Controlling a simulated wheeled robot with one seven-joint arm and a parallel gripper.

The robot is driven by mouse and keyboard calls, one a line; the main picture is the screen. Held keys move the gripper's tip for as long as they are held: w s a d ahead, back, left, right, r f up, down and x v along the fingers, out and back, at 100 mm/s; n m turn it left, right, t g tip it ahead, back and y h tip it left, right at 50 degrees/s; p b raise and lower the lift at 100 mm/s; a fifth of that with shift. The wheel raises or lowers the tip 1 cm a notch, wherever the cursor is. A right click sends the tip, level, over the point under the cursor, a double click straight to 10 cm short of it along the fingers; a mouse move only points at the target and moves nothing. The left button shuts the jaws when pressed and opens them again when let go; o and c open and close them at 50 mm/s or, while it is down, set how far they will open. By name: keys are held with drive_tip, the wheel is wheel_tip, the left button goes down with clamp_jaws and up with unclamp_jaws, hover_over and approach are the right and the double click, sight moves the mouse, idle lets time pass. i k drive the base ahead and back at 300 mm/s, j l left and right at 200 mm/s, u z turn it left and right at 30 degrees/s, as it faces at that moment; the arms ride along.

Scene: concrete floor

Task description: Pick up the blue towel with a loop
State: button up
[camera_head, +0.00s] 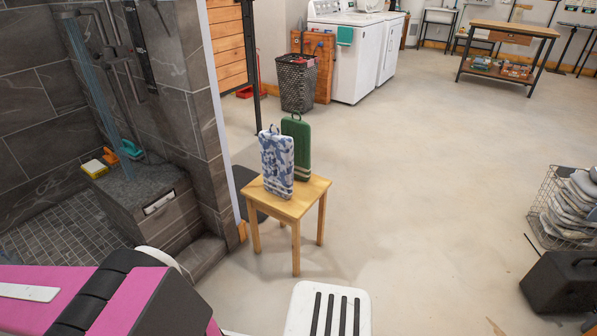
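A blue-and-white patterned towel (277,165) stands upright on a small wooden stool (312,187), with a small loop at its top. A green towel (303,150) with a dark loop on top stands just behind it and to its right, partly hidden by it. I cannot tell whether the two towels touch. My gripper is not in view.
A tiled shower with a stone bench (130,195) is at the left, close to the stool. A wire basket of folded cloths (565,210) and a dark case (560,283) are at the right. The concrete floor (430,170) between is clear.

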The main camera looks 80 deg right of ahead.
sight(277, 151)
drive_tip(key=z, duration=3.15)
drive_tip(key=u, duration=3.55)
drive_tip(key=k+j, duration=0.4)
